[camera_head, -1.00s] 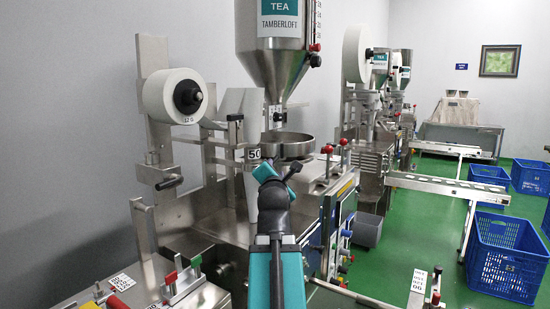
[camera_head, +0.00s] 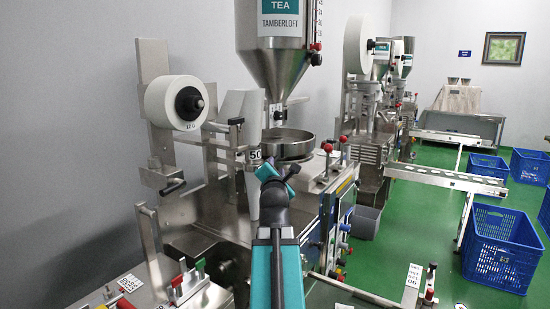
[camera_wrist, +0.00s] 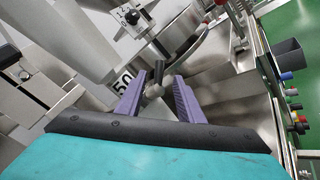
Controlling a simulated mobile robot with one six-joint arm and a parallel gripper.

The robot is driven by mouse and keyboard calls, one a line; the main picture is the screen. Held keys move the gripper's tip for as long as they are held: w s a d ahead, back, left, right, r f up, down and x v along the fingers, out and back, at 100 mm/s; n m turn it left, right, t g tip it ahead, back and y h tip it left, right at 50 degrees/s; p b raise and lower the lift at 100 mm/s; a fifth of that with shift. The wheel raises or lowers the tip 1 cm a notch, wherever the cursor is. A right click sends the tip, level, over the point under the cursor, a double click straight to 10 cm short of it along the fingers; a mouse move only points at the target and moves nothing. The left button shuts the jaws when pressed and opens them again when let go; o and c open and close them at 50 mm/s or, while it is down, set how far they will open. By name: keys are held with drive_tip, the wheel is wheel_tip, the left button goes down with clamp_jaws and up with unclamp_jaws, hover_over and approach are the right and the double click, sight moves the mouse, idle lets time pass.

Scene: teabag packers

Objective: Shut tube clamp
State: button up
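In the wrist view a small dark lever (camera_wrist: 159,68), which looks like the tube clamp's handle, stands between the two purple fingers of my gripper (camera_wrist: 157,79). The fingers are apart, with a visible gap around the lever, so my gripper is open. I cannot tell whether either finger touches it. The label "50" (camera_wrist: 124,76) is just left of the fingers; in the head view it (camera_head: 255,154) is beside the round metal bowl (camera_head: 287,142).
The steel hopper (camera_head: 277,60) hangs above the bowl. A white paper roll (camera_head: 172,103) is at the left. Red and green toggle clamps (camera_head: 188,281) sit at the lower left. Blue crates (camera_head: 502,248) stand on the green floor at the right, where there is free room.

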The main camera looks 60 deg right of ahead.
sight(275, 162)
drive_tip(key=shift+w+d+r+p, duration=0.15)
drive_tip(key=shift+d+p, duration=0.25)
drive_tip(key=shift+p, duration=1.5)
drive_tip(key=shift+w+d+p, duration=0.15)
drive_tip(key=shift+d+p, duration=0.2)
drive_tip(key=shift+p, duration=1.5)
drive_tip(key=p, duration=0.6)
drive_tip(key=shift+w+d, duration=0.15)
drive_tip(key=shift+w, duration=0.15)
drive_tip(key=shift+w+d, duration=0.2)
drive_tip(key=shift+p+x, duration=0.3)
drive_tip(key=shift+x, duration=2.2)
clamp_jaws()
